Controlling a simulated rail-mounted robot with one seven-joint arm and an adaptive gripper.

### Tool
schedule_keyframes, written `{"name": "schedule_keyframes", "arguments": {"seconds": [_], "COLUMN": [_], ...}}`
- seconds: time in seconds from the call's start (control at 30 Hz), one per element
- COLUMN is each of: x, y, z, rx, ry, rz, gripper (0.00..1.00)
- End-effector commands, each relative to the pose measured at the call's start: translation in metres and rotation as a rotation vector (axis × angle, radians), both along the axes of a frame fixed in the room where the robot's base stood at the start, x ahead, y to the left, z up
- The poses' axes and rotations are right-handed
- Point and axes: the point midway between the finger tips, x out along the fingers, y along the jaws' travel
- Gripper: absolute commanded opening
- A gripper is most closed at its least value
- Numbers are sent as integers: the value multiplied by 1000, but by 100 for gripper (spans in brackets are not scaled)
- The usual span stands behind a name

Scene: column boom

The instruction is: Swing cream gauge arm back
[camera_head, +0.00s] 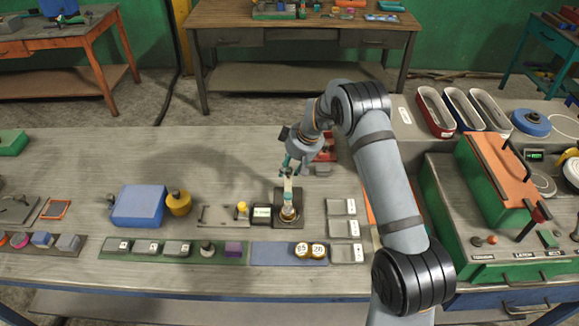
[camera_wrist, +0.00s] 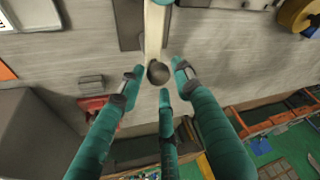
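The cream gauge arm (camera_head: 288,186) stands on a dark base plate (camera_head: 279,222) at the table's middle. In the wrist view the cream arm (camera_wrist: 154,32) comes down from the top edge and ends in a dark round knob (camera_wrist: 158,72). My gripper (camera_head: 290,164) is at the arm's far end in the head view. In the wrist view my gripper (camera_wrist: 160,79) has its teal fingers spread around the knob, with gaps visible at the left and right fingers. Whether the lower finger touches the knob cannot be told.
A blue block (camera_head: 138,206) and a yellow knob piece (camera_head: 178,203) stand to the left. Small plates (camera_head: 341,207) lie close on the right. A red piece (camera_head: 327,147) sits behind my gripper. A green machine (camera_head: 490,190) fills the right.

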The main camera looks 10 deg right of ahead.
Motion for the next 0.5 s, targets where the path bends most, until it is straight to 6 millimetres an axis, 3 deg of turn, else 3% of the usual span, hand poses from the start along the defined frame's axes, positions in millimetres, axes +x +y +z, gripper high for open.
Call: {"name": "schedule_keyframes", "arguments": {"seconds": [0.5], "x": [1], "y": [2], "z": [2], "rx": [1], "ry": [-4], "rz": [2], "gripper": [2]}}
